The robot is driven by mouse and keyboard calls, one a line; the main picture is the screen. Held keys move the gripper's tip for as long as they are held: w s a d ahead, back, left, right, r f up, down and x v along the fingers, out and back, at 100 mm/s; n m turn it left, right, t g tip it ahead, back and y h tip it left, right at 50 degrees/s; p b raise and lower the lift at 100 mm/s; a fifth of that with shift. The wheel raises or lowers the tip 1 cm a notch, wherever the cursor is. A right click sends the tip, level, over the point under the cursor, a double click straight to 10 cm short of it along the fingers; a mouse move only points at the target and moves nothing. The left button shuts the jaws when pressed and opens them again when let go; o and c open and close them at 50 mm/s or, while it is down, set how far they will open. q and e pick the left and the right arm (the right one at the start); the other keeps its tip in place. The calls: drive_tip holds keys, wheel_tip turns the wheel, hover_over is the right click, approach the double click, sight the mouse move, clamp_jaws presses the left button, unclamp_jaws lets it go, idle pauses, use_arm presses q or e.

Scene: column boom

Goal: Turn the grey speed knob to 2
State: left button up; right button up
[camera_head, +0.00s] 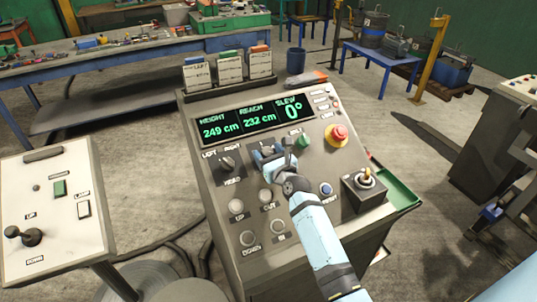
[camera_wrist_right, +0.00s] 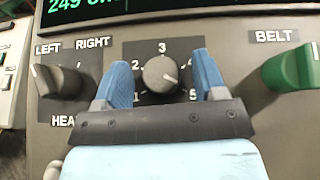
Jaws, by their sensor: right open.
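The grey speed knob (camera_wrist_right: 160,73) sits on a dark plate with a dial numbered 1 to 5 in the right wrist view. Its white mark points right and slightly down, between 4 and 5. My right gripper (camera_wrist_right: 164,82) is open, with one blue finger on each side of the knob. Gaps show between the fingers and the knob. In the head view my right gripper (camera_head: 269,156) is over the middle of the console and hides most of the knob. My left gripper is not in view.
A black left/right switch (camera_wrist_right: 60,80) is left of the knob and a green belt knob (camera_wrist_right: 290,68) is right. The console (camera_head: 220,205) also carries a red stop button (camera_head: 336,134), a joystick (camera_head: 365,179) and several round buttons. The display (camera_head: 254,119) reads 249 cm, 232 cm and 0°.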

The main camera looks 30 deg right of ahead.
drive_tip(key=c, duration=0.9)
drive_tip(key=shift+c, duration=0.2)
